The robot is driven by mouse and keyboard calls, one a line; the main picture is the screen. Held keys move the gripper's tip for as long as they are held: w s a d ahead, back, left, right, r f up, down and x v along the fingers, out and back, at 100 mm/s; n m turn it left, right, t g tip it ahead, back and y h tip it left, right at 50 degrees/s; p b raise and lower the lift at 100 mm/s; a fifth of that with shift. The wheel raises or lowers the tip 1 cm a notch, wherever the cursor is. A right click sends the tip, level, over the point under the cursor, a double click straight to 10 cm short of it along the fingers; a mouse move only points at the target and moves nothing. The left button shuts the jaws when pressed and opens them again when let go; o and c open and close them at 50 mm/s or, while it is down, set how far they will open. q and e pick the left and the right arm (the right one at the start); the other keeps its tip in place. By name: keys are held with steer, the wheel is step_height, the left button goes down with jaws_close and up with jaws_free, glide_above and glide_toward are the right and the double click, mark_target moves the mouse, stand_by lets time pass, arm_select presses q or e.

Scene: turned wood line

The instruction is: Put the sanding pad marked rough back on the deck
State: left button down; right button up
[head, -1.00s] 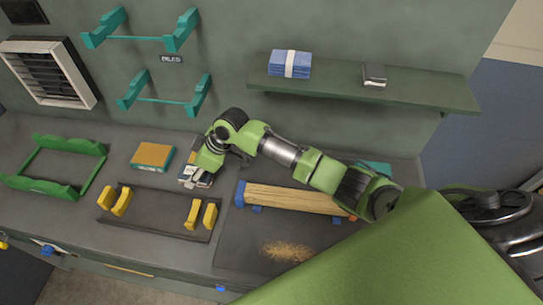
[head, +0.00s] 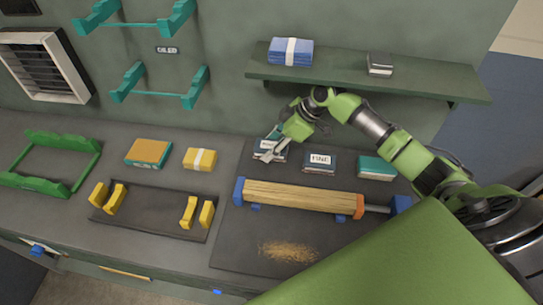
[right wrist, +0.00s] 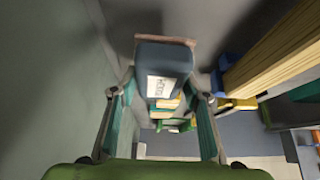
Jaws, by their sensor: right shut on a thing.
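My right gripper (head: 276,147) is shut on a dark pad with a white label (head: 268,144), at the back left of the dark deck (head: 238,232). The fingers partly cover the label in the head view, and I cannot read it surely. I cannot tell whether the pad touches the deck. A second dark pad, labelled FINE (head: 320,161), lies to its right, apart from it. My left gripper is not in view.
A wooden workpiece (head: 300,196) lies between blue and orange holders in front of the pads, with sawdust (head: 287,251) nearer. A teal-and-white block (head: 376,168) stands at right. A yellow banded pack (head: 200,159) and orange-topped block (head: 148,152) stand left. A shelf (head: 430,88) overhangs behind.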

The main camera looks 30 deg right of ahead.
steer(key=shift+f+b, duration=1.7)
steer(key=shift+f, duration=0.2)
steer(key=o, duration=1.1)
steer(key=shift+c, duration=0.2)
